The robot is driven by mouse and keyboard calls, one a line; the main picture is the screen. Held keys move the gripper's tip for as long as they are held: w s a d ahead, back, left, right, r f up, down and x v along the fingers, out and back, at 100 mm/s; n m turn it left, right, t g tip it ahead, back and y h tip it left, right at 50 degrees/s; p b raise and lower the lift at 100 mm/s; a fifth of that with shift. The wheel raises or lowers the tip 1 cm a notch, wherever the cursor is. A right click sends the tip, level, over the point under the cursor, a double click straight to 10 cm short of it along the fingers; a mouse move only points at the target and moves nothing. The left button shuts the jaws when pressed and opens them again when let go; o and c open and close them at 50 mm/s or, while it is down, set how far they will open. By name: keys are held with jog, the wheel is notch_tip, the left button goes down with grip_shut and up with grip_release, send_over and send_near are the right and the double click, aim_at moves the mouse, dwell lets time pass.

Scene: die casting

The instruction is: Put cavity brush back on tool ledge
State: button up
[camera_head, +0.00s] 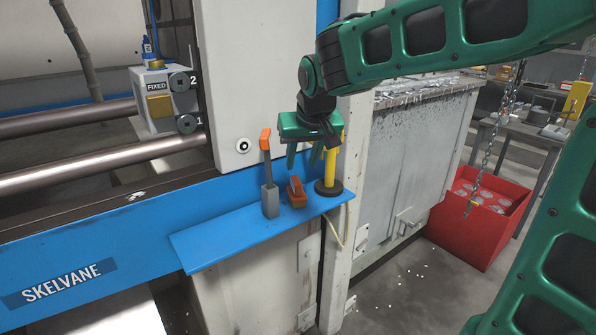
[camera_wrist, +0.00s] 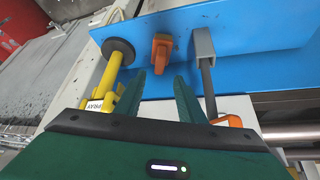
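The tool ledge (camera_head: 215,242) is a blue shelf on the machine's front. On it stand an orange-handled tool (camera_head: 265,150) with its dark shaft in a grey block (camera_head: 270,201), a small orange piece (camera_head: 296,192), and a yellow upright tool (camera_head: 329,168) on a dark round base. I cannot tell for sure which is the cavity brush. My gripper (camera_head: 303,163) points down above the ledge, open and empty, between the orange-handled and yellow tools. In the wrist view its fingers (camera_wrist: 164,76) are apart, with the small orange piece (camera_wrist: 162,50) beyond them.
A white machine panel (camera_head: 230,80) rises behind the ledge. A grey cabinet (camera_head: 405,150) and a red bin (camera_head: 480,215) holding round pieces stand to the right. Chains (camera_head: 500,120) hang over the bin. The ledge's left end is clear.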

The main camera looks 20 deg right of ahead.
jog(key=shift+s+r, duration=0.35)
jog(key=shift+r, duration=0.25)
jog(key=s+d+f+m+g+h, duration=0.1)
jog(key=s+d+f+m+g, duration=0.35)
jog(key=s+d, duration=1.05)
jog(key=s+d+f, duration=0.1)
jog(key=s+f, duration=0.1)
jog(key=s, duration=0.4)
jog(key=s+f+g+y, duration=0.1)
jog(key=s+f, duration=0.2)
jog(key=s, duration=0.3)
jog(key=s+d+f+m, duration=0.1)
jog(key=s+f, duration=0.2)
jog(key=s, duration=0.3)
jog(key=shift+s+d+f+y, duration=0.2)
jog(key=shift+s+d+y, duration=0.05)
jog(key=shift+d+y, duration=0.1)
jog(key=shift+g, duration=0.25)
